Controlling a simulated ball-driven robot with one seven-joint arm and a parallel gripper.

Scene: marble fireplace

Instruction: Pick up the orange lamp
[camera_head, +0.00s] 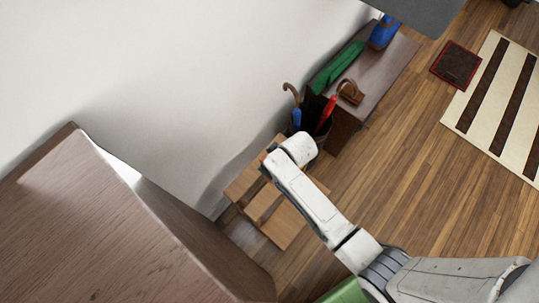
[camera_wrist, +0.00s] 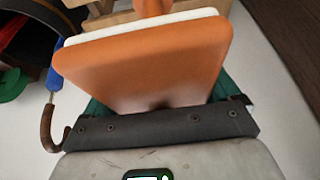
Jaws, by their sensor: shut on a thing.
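The orange lamp (camera_wrist: 150,65) fills the middle of the wrist view. I see a broad, smooth orange face with a white edge along its top and a narrower orange part beyond it. My gripper (camera_wrist: 165,103) is shut on the lamp; dark green parts of it show at both sides of the orange face. The lamp hides the fingertips, so the exact contact cannot be seen. In the head view my white arm reaches over a light wooden slatted stand. The gripper and the lamp are hidden there.
The slatted wooden stand (camera_head: 284,226) is under my arm. An umbrella holder (camera_head: 322,127) stands just beyond it, beside a brown bench (camera_head: 388,76). A blue umbrella (camera_wrist: 54,79) with a hooked handle is close left in the wrist view. A cabinet (camera_head: 110,235) fills the lower left.

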